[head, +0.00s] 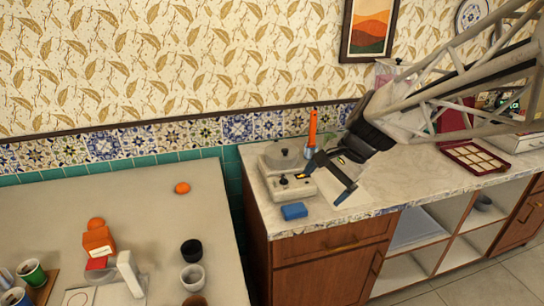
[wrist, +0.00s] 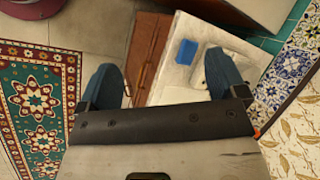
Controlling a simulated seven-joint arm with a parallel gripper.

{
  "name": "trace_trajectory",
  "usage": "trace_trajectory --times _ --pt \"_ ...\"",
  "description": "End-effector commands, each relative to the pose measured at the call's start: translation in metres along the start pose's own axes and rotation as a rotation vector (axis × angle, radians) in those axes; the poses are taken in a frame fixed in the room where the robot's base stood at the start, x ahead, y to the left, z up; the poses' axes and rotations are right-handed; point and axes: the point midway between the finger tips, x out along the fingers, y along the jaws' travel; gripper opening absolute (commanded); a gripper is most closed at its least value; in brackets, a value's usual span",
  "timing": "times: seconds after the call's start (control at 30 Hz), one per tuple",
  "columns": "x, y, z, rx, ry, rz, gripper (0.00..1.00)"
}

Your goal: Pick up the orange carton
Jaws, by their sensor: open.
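An orange, box-like item with a rounded top and a pale label (head: 97,238) stands on the left table, behind a red-and-white item; I cannot tell for sure that it is the carton. A tall, narrow orange item (head: 312,128) stands upright at the back of the right counter, beside my gripper. My gripper (head: 328,180) is open and empty above the right counter, far from the left table. In the wrist view its two fingers (wrist: 163,65) are spread wide with nothing held between them. No orange item shows clearly between them.
A blue block (head: 294,211) lies at the counter's front edge and shows in the wrist view (wrist: 187,52). A grey appliance (head: 284,160) stands left of my gripper. Black (head: 191,250) and white (head: 192,278) cups and an orange fruit-like item (head: 182,188) are on the left table.

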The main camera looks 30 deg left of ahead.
Motion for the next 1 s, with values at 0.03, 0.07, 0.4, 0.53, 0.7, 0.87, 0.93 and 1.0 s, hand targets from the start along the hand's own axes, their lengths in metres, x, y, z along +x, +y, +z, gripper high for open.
trace_trajectory --times 0.03,0.07,0.4,0.53,0.7,0.87,0.93,1.0 --pt "0.012 -0.016 0.0 0.008 -0.023 -0.004 0.91" --pt "0.018 -0.024 0.0 0.016 -0.036 -0.007 0.91" --pt "0.096 -0.123 0.015 0.104 -0.187 -0.034 0.91" --pt "0.13 -0.159 0.026 0.14 -0.245 -0.036 0.91" --pt "0.176 -0.204 0.045 0.188 -0.319 -0.033 0.91" --pt "0.224 -0.243 0.068 0.237 -0.389 -0.023 0.91" --pt "0.245 -0.258 0.08 0.257 -0.42 -0.016 0.91" --pt "0.267 -0.274 0.092 0.28 -0.45 -0.008 0.91"
